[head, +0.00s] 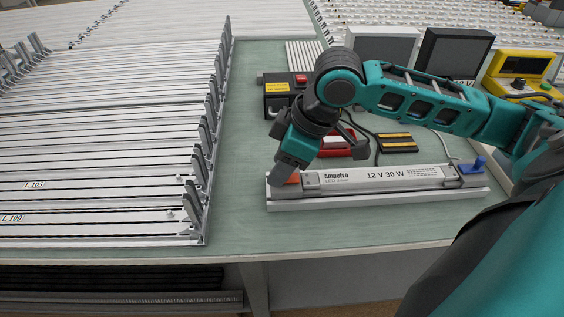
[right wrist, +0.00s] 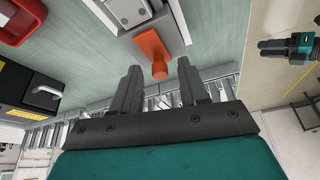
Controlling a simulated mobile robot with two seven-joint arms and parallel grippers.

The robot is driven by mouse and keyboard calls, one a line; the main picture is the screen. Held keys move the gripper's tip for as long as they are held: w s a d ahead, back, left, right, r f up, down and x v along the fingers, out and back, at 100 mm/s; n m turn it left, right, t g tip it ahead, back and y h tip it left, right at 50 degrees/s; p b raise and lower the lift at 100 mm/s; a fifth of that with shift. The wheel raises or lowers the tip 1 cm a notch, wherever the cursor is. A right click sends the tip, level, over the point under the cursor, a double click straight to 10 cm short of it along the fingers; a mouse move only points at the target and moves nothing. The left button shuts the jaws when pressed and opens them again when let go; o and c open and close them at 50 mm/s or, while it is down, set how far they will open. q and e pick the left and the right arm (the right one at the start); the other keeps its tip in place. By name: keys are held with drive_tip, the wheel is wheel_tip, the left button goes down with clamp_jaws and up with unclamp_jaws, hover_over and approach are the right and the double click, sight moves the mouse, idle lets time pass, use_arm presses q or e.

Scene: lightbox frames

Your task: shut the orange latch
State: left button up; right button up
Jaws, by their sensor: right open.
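The orange latch (head: 293,179) is at the left end of a long light unit labelled "12 V 30 W" (head: 390,176), partly hidden by my right gripper (head: 283,172). In the right wrist view the orange latch (right wrist: 152,48) sticks out from the grey end piece, its tip lying between the lines of the two fingers. My right gripper (right wrist: 159,67) is open around that tip, with a gap on both sides and nothing held. A blue latch (head: 473,165) stands raised at the right end.
A large rack of long profiles (head: 110,150) fills the left, its upright brackets near the unit. Behind the unit are a red-handled tool (head: 336,145), a black and yellow block (head: 397,142) and cables. The green table (head: 238,215) is clear between rack and unit.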

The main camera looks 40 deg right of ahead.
clamp_jaws()
idle(0.3)
idle(0.3)
